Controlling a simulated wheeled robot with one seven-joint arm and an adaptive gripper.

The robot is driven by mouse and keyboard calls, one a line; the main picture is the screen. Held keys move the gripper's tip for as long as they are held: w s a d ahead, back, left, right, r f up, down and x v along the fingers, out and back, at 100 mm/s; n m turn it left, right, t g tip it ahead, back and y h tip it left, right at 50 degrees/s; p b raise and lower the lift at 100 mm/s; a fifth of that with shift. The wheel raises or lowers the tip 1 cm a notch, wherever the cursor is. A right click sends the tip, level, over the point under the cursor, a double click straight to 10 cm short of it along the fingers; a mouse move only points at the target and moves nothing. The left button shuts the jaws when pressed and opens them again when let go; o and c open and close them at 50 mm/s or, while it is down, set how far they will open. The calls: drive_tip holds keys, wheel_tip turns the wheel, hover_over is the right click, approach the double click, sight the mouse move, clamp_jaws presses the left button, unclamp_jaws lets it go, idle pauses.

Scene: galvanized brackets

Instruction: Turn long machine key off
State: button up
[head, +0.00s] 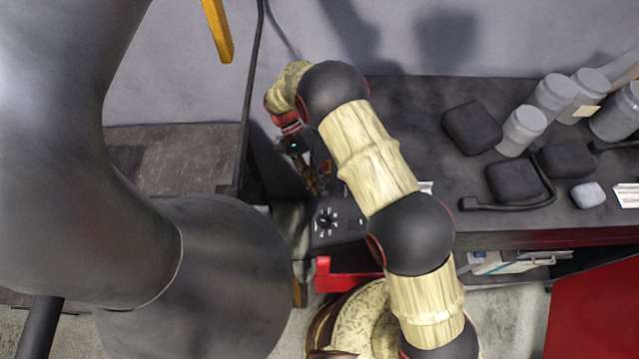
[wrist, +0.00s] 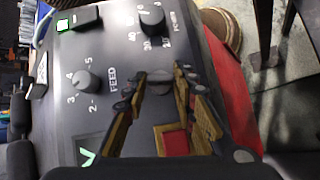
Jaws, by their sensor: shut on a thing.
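The machine's dark control panel (wrist: 115,55) fills much of the wrist view, with a small grey key (wrist: 159,80) below the POWER knob. My gripper (wrist: 160,84) has its yellow-and-black fingers on both sides of the key and is shut on it. The fingers partly cover the key, so its exact turn is hard to read. In the head view my gripper (head: 318,189) is at the panel, just above a white-marked dial (head: 326,220); the key is too small to make out there.
A FEED knob (wrist: 86,82), a POWER knob (wrist: 152,20) and a green-lit switch (wrist: 66,25) are close to the key. Dark blocks (head: 472,127) and grey cylinders (head: 523,130) occupy the bench at right. A red part (head: 350,279) lies below the panel.

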drive_tip(key=shift+w+a+f+n+h, duration=0.15)
drive_tip(key=shift+n+h, duration=0.25)
drive_tip(key=shift+n, duration=0.4)
drive_tip(key=shift+b, duration=0.3)
drive_tip(key=o, duration=1)
drive_tip(key=shift+o, duration=0.6)
drive_tip(key=v, duration=1.2)
drive_tip(key=shift+a+f, duration=0.1)
drive_tip(key=shift+f, duration=0.05)
